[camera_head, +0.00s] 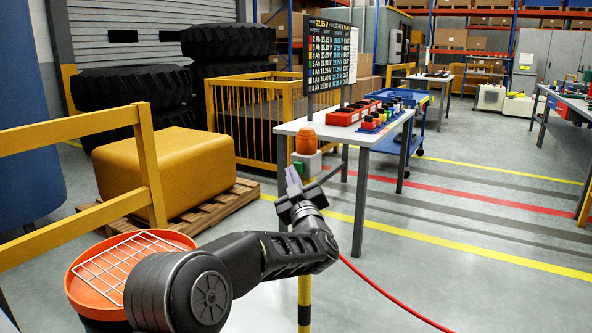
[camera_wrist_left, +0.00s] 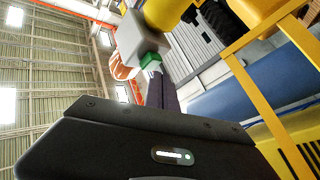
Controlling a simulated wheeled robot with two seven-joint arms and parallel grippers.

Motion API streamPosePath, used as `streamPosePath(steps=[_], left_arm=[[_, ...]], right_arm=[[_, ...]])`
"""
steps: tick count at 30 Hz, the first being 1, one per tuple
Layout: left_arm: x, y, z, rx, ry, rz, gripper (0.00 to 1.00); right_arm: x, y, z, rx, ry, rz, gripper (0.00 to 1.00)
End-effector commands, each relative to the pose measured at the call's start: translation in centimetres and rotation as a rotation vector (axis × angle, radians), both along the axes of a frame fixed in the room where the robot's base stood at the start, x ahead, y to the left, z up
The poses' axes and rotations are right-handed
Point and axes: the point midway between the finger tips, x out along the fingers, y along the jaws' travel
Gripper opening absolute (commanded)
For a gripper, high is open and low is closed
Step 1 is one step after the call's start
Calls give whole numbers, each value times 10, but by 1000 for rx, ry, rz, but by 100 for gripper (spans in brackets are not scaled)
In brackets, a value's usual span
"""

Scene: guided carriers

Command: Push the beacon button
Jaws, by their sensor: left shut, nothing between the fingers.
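The beacon is an orange lamp (camera_head: 306,141) on a pale box (camera_head: 312,160) atop a yellow and black post (camera_head: 304,290). A green button (camera_head: 298,169) sits on the box's near side. My left gripper (camera_head: 292,178) is shut and empty, with its tips pointing up at the button. In the left wrist view the fingers (camera_wrist_left: 162,92) reach up to the green button (camera_wrist_left: 148,60) on the pale box (camera_wrist_left: 143,32), with the orange lamp (camera_wrist_left: 121,68) beside it. The tips are at or very close to the button; I cannot tell whether they touch. My right gripper is out of view.
A white table (camera_head: 345,133) with red and dark items and a display board (camera_head: 330,55) stands behind the beacon. A yellow rail (camera_head: 150,165) and an orange bin with a wire rack (camera_head: 125,262) are at the left. The floor at the right is largely clear.

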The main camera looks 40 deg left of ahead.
Motion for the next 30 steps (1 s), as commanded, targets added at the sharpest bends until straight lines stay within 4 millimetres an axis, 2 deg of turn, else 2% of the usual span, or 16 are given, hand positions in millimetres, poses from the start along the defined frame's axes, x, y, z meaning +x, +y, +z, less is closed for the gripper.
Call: streamPosePath(steps=[30], left_arm=[[9,1,0,-1,1,0,0]], right_arm=[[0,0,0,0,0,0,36]])
